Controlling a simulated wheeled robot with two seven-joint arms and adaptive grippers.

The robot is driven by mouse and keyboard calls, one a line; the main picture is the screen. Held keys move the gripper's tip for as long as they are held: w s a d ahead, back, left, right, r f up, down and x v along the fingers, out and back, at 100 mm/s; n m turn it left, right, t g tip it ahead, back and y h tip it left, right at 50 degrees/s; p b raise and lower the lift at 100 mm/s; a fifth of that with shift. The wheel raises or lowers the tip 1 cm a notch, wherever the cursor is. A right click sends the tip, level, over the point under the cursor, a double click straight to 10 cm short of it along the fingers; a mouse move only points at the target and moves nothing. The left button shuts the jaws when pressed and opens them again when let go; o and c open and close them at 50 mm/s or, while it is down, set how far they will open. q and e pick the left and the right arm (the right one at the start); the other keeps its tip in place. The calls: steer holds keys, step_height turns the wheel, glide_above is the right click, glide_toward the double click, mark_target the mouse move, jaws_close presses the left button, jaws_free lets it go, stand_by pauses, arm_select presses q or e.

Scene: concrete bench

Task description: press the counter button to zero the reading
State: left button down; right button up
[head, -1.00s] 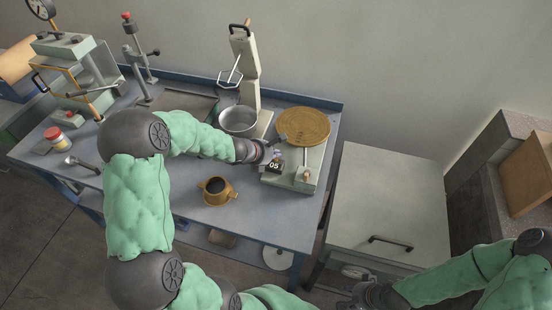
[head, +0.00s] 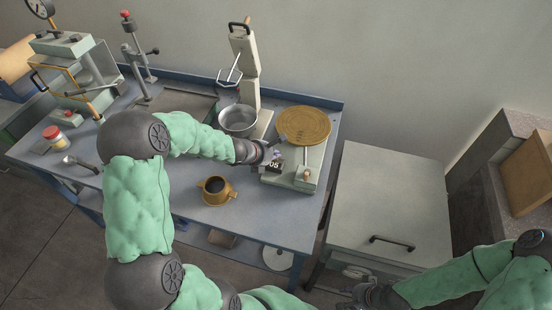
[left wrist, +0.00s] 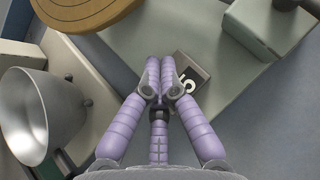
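The counter (head: 275,168) is a small dark block with white digits on the pale green base of the machine with the round brass plate. Its digits look like 05 and are partly covered by my left gripper (head: 273,155). In the left wrist view, the counter (left wrist: 194,72) shows a 5 beside the fingertips. My left gripper (left wrist: 159,78) has its purple fingers drawn together, with nothing seen between them. The fingertips overlap the counter's edge in view; I cannot tell whether they touch it. The button itself is hidden. My right gripper (head: 362,294) is low at the right, too small to read.
The brass plate (head: 303,126) lies behind the counter. A metal bowl (head: 238,121) stands to the left, and a brass cup (head: 215,190) with dark contents stands in front. A grey cabinet (head: 388,205) is right of the blue bench (head: 262,222). The bench front right is clear.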

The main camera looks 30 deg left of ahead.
arm_select(q)
steer(key=shift+f+b, duration=0.45)
steer(key=shift+b, duration=0.05)
stand_by(0.7)
steer(key=shift+r, duration=0.1)
steer(key=shift+r+p, duration=0.75)
steer(key=shift+r, duration=0.05)
step_height(320, 180, up, 5)
steer(key=p, duration=0.4)
stand_by(0.3)
stand_by(0.7)
